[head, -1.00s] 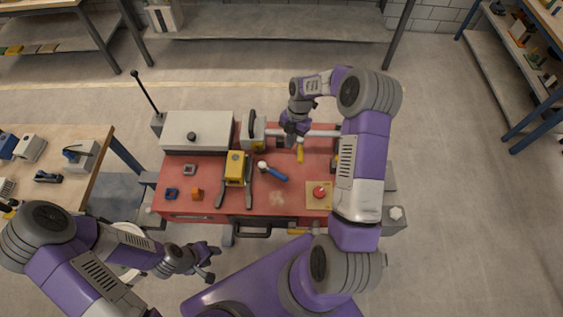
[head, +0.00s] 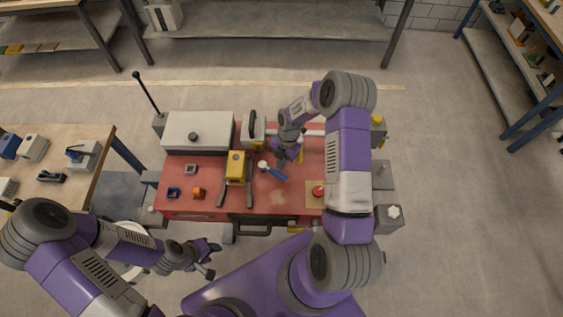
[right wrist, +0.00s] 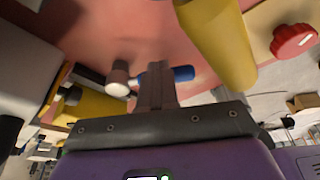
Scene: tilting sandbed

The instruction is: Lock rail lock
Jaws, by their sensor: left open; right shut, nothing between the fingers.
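A pale rail (head: 313,133) runs along the back of the red bench. A grey and yellow carriage with a black handle (head: 253,127) sits at its left end. A yellow lever (head: 300,156) hangs at the rail, partly behind my right gripper; a large yellow cylinder (right wrist: 218,38) in the right wrist view seems to be this lever. I cannot tell whether the lock is engaged. My right gripper (head: 283,160) is shut and empty, just left of the lever, above the blue-handled tool. Its fingers (right wrist: 155,75) show in the wrist view. My left gripper (head: 210,258) is open and empty before the bench's front edge.
A wooden table (head: 75,170) stands at the left.

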